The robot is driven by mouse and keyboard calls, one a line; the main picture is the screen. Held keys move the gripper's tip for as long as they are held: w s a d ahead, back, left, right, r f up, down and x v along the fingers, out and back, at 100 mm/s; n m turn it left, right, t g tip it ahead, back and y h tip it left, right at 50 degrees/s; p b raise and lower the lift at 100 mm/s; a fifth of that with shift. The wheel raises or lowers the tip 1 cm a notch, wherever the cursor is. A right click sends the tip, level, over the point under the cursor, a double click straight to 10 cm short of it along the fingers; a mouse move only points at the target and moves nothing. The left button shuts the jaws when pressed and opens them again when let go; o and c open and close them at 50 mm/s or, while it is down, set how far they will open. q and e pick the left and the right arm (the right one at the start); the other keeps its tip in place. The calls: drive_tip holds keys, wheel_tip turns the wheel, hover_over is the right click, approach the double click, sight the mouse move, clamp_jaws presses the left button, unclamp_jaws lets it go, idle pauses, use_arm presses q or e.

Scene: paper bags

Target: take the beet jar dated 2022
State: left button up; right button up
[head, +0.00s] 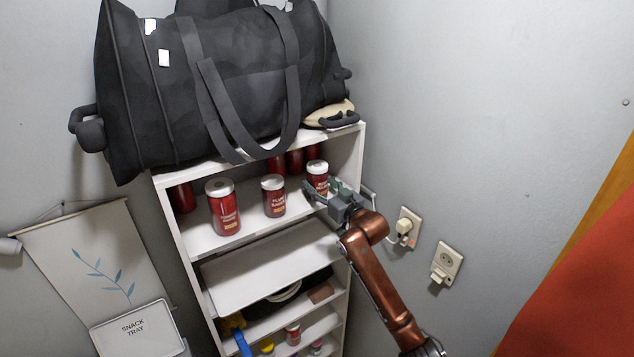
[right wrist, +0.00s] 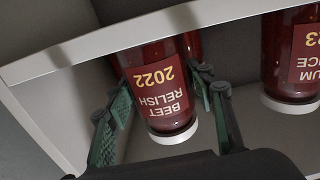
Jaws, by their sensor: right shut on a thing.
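The beet relish jar (head: 317,172) is dark red with a white lid and stands at the right end of the upper shelf. In the right wrist view the beet jar (right wrist: 158,90) appears upside down, and its label reads BEET RELISH 2022. My right gripper (head: 322,190) reaches in from the right and is shut on this jar. In the right wrist view its green-padded fingers (right wrist: 166,105) lie on either side of the jar. My left gripper is not in view.
A plum jar (head: 273,196) stands left of it, its label ending in 23 in the wrist view (right wrist: 292,60). A larger red jar (head: 223,207) stands further left; more jars are behind. A black duffel bag (head: 215,80) sits on top. Plugs and sockets (head: 408,228) are on the right wall.

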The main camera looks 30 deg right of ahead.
drive_tip(key=shift+r, duration=1.35)
drive_tip(key=shift+c, duration=0.5)
drive_tip(key=s+d, duration=0.1)
drive_tip(key=s, duration=1.5)
drive_tip(key=shift+r, duration=0.15)
drive_tip(key=shift+d, duration=0.1)
